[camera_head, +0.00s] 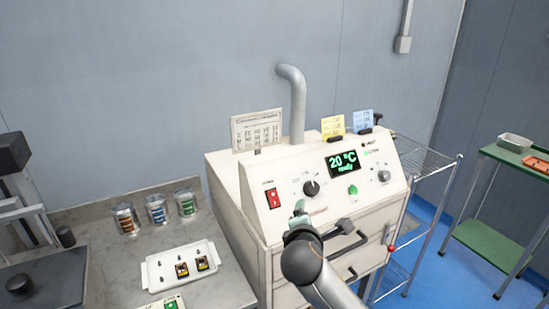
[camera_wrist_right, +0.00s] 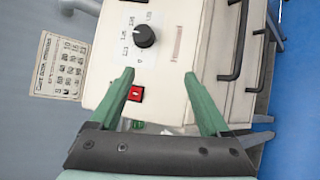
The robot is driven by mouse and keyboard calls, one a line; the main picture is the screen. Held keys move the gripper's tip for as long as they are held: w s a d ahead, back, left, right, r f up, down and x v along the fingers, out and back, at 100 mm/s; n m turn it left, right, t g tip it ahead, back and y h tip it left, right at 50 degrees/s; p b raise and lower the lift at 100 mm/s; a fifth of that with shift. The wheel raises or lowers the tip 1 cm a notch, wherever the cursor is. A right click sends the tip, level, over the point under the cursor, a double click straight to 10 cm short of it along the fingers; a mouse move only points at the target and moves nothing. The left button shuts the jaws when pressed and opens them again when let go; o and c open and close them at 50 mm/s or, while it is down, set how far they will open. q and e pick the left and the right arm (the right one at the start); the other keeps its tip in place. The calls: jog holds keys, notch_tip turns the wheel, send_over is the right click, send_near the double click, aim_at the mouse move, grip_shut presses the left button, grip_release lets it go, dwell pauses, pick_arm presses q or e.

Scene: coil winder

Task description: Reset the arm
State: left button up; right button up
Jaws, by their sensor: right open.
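My right gripper (camera_head: 299,208) is in front of the cream machine's front panel, at the lower left of its controls. The right wrist view shows its two green fingers (camera_wrist_right: 160,75) spread apart with nothing between them but the panel behind. In the wrist view, the red switch (camera_wrist_right: 135,93) lies beside the left finger and the dial (camera_wrist_right: 145,36) lies beyond the fingertips. My left gripper is out of view.
Drawer handles (camera_head: 350,243) project from the machine's front. A white tray (camera_head: 160,262) with small parts and several jars (camera_head: 157,209) stand on the grey counter at left. A wire rack (camera_head: 425,165) and a green shelf cart (camera_head: 485,240) stand at right.

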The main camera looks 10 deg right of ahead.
jog(key=s+a+f+m+g+y, duration=0.1)
jog(key=s+f+m+y, duration=0.25)
jog(key=s+f, duration=0.55)
jog(key=s+a+f+m+g+y, duration=0.15)
jog(key=s+f+m, duration=0.25)
jog(key=f, duration=0.8)
jog(key=s+d+f+m, duration=0.1)
jog(key=s+f+m, duration=0.1)
jog(key=s, duration=0.3)
jog(key=s+d+f+m+y, duration=0.1)
jog(key=s+d+f+m, duration=0.1)
jog(key=s, duration=0.4)
jog(key=s+d+f+m, duration=0.1)
jog(key=s+f+m, duration=0.3)
jog(key=s+m, duration=0.2)
jog(key=shift+d+f+g, duration=0.15)
jog(key=shift+d+g, duration=0.05)
jog(key=shift+g, duration=0.25)
